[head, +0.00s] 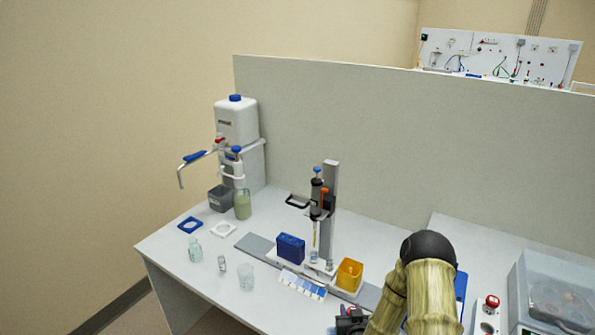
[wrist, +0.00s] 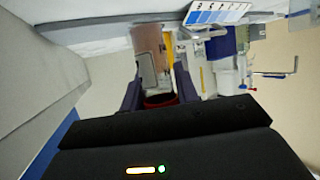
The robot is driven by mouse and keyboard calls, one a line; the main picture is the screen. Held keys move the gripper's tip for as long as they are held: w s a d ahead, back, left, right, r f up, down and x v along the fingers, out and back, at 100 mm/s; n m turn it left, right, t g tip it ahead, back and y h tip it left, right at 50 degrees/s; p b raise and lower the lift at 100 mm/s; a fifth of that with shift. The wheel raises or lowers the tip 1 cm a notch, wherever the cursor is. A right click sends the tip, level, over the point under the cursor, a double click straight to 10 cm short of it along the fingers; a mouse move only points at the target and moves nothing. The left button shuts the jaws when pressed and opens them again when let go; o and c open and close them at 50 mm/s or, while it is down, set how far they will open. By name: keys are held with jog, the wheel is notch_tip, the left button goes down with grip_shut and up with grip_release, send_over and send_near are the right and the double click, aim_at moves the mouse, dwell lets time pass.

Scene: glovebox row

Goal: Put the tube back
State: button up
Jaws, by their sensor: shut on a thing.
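The tube (wrist: 150,42) shows in the wrist view as a brownish cylinder with a pale label and a red end between my fingers. My gripper (wrist: 160,78) is shut on it, with one dark finger on each side. The tube points away from the wrist camera, and its far end reaches near the top of the picture. In the head view my arm covers the lower right, only a dark part of my gripper (head: 350,322) shows at the bottom edge, and I cannot make out the tube there.
A stand with a dispenser (head: 329,200) rises mid-bench, with a blue box (head: 290,248), a yellow box (head: 349,275) and a colour strip (head: 302,285) around it. Small glass vessels (head: 246,277) stand at the front left. A clear-lidded box (head: 552,295) is at right.

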jog(key=shift+f, duration=0.2)
jog(key=shift+s+r+p, duration=0.1)
jog(key=shift+r+p, duration=5)
jog(key=shift+f, duration=0.15)
